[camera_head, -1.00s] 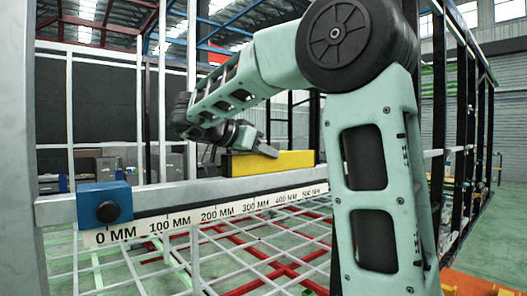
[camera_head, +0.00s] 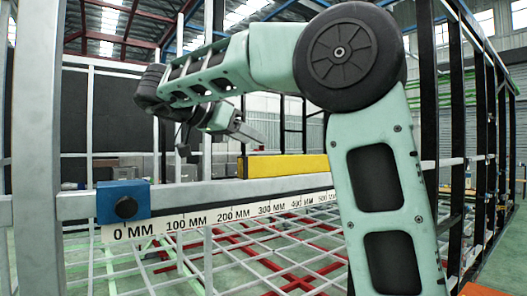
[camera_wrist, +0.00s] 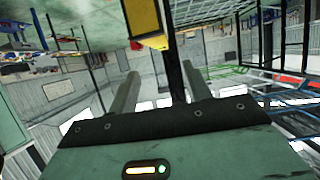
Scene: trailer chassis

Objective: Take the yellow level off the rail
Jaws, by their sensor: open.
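The yellow level (camera_head: 285,167) is a long bar lying along the top of the grey rail (camera_head: 200,193) in the head view. Its right end is hidden behind my arm. A yellow piece, apparently the level (camera_wrist: 145,18), shows beyond the fingertips at the top of that view.
A blue block with a black knob (camera_head: 123,203) sits at the rail's left end, above a millimetre scale strip (camera_head: 215,216). A grey post (camera_head: 37,150) stands at the left. Black uprights (camera_head: 455,140) stand at the right. A white and red grid (camera_head: 255,255) lies below the rail.

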